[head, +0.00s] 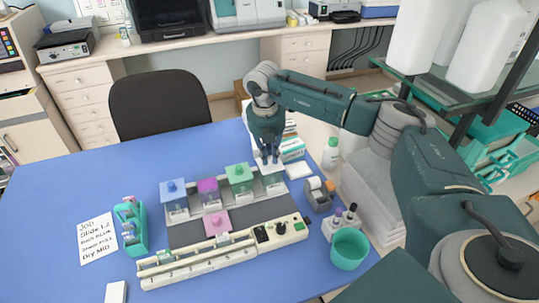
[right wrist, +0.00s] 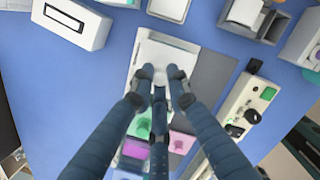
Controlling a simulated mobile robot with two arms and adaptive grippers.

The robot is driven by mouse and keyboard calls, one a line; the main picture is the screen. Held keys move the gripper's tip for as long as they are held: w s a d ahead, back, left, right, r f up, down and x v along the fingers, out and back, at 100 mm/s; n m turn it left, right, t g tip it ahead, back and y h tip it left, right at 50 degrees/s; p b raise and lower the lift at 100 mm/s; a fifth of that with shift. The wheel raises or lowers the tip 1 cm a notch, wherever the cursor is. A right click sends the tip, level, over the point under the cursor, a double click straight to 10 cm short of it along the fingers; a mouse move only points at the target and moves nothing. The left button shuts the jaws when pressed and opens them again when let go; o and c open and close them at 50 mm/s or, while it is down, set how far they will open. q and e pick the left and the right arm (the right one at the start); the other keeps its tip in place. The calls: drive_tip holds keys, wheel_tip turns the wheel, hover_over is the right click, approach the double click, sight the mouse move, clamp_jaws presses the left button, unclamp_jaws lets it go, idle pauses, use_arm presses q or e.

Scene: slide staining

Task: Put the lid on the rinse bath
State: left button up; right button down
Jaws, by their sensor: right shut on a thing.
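My right gripper (head: 268,158) points down over the far right end of the row of staining baths. It is shut on a small pale thing that looks like the lid, mostly hidden by the fingers. In the right wrist view the fingertips (right wrist: 161,76) are close together over the white end of the rack. The pale bath (head: 272,182) directly below looks like the rinse bath. I cannot tell whether the held lid touches it. Beside it stand baths with a green lid (head: 240,173), a magenta lid (head: 208,185) and a blue lid (head: 173,187). My left gripper is not in view.
A pink-lidded piece (head: 216,222) sits on the grey mat (head: 186,234) before the row. A long cream device (head: 225,254) lies in front. A green cup (head: 349,248), small bottles (head: 345,217) and a grey holder (head: 319,196) stand right. The blue table (head: 60,190) is clear at left.

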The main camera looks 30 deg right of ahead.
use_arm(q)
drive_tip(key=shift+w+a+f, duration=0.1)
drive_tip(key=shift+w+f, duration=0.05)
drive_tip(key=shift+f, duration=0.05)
use_arm(e)
drive_tip(key=shift+f, duration=0.25)
drive_tip(key=c, duration=1.6)
unclamp_jaws()
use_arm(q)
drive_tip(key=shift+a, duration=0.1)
use_arm(e)
drive_tip(key=shift+r, duration=0.1)
drive_tip(key=r, duration=0.4)
drive_tip(key=a+r, duration=0.1)
drive_tip(key=r, duration=0.3)
drive_tip(key=s+r, duration=0.1)
drive_tip(key=r, duration=0.2)
drive_tip(key=shift+a+r, duration=0.2)
drive_tip(key=shift+r, duration=0.2)
